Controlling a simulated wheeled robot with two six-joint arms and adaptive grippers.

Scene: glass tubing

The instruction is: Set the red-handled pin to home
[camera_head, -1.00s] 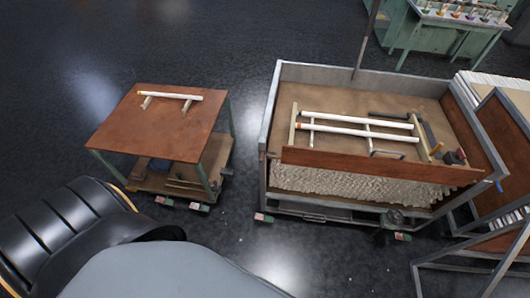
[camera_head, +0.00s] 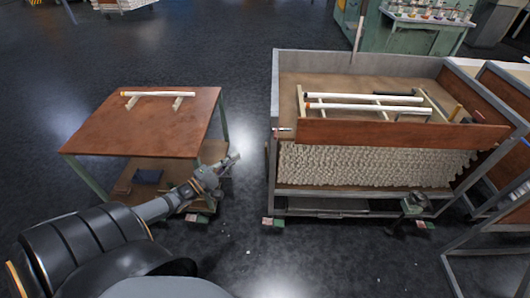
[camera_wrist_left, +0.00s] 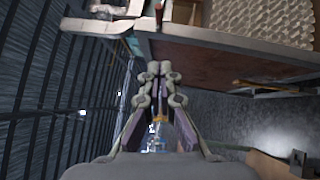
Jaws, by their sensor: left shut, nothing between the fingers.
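I cannot clearly make out the red-handled pin. A small pale piece with a reddish end (camera_head: 284,129) shows at the left front corner of the cart (camera_head: 272,100) in the head view; I cannot tell whether it is the pin. My left gripper (camera_head: 236,157) is shut and empty, in the gap between the wooden table and the cart. In the left wrist view its fingers (camera_wrist_left: 154,70) are together, with the cart's edge beyond them. My right gripper is not in view.
White tubes (camera_head: 365,98) lie on supports in the cart, behind a brown front board (camera_head: 400,133). Another tube (camera_head: 158,94) rests on the wooden table (camera_head: 140,125) at left. A green bench (camera_head: 385,37) stands at the back right. Dark floor is clear between table and cart.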

